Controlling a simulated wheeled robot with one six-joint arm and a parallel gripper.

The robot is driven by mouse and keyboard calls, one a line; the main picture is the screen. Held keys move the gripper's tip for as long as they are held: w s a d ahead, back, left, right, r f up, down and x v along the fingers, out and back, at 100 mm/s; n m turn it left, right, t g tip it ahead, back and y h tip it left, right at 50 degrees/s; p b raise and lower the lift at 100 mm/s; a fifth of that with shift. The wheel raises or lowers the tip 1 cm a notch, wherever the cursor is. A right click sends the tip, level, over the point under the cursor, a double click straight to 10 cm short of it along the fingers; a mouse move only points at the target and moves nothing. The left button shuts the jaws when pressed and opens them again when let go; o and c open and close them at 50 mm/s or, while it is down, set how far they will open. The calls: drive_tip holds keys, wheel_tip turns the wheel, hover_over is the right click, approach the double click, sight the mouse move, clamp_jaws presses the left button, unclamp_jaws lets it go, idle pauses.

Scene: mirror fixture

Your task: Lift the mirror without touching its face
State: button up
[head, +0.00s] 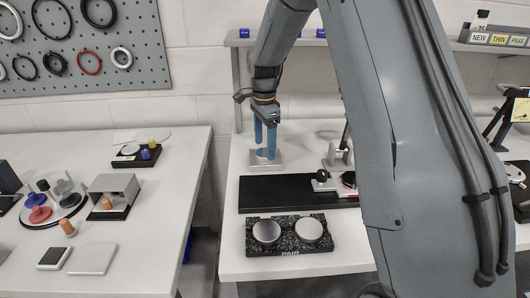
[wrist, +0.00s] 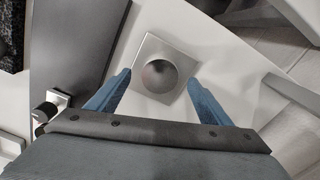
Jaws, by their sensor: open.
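A round, dark grey reflective piece (wrist: 160,76), which looks like the mirror, sits centred on a square silver plate (wrist: 142,98). In the head view the plate (head: 280,165) lies on the right-hand table behind a long black slab. My gripper (head: 265,150) points down over the plate with its two blue fingers apart. In the wrist view my gripper (wrist: 160,77) has one finger on each side of the round piece, with visible gaps. It holds nothing. Whether the fingertips are level with the piece cannot be told. In the head view the fingers partly hide it.
A black slab (head: 275,193) lies in front of the plate. A clamp-like stand (head: 340,158) is right of the plate. The left table (head: 135,225) holds several small fixtures. My arm hides much of the right side.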

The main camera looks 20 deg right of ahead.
drive_tip(key=shift+f, duration=1)
drive_tip(key=c, duration=1.3)
